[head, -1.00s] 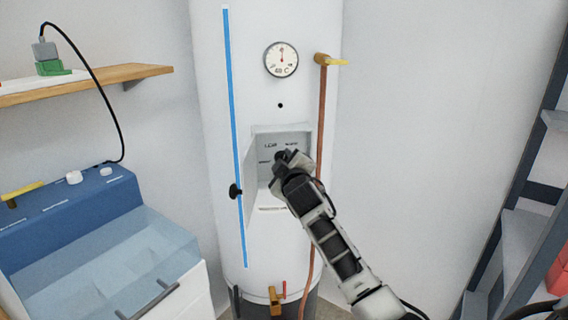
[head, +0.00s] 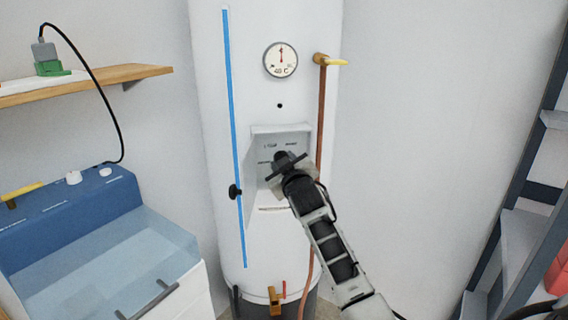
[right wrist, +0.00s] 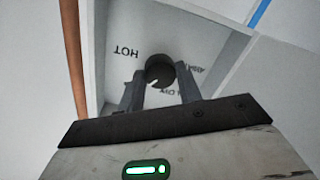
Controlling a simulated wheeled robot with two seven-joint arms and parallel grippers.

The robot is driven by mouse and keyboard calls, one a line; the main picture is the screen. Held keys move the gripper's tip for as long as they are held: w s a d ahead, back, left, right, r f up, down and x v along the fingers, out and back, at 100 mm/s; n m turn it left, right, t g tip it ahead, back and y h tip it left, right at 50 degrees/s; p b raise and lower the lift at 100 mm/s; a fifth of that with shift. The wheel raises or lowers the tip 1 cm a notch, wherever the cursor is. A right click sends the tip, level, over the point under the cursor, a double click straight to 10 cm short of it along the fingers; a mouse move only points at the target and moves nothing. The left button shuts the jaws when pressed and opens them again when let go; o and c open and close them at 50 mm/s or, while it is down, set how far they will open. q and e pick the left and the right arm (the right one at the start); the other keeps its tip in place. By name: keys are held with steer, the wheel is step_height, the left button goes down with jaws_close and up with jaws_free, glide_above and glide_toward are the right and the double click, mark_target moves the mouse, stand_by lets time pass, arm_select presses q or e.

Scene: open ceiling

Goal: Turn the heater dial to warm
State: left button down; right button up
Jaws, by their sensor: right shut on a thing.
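The heater is a tall white cylinder (head: 222,110) with a recessed control box (head: 262,137) in its front. My right gripper (head: 285,158) reaches into this box from the lower right. In the right wrist view its two fingers (right wrist: 160,88) are shut on a dark round dial (right wrist: 159,68), one on each side. Labels on the panel around the dial appear upside down there; HOT (right wrist: 126,53) is legible and the others are partly covered. In the head view the gripper hides most of the dial, and its pointer direction cannot be told. My left gripper is not in view.
A round gauge (head: 281,60) and a copper pipe (head: 323,110) with a yellow lever are on the heater. A blue tub unit (head: 75,215) stands left below a wooden shelf (head: 90,84). A dark rack (head: 520,200) stands right.

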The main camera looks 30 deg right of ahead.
steer(key=shift+f, duration=0.1)
steer(key=o, duration=1)
steer(key=b+v, duration=0.1)
steer(key=v, duration=1.5)
steer(key=shift+b, duration=0.35)
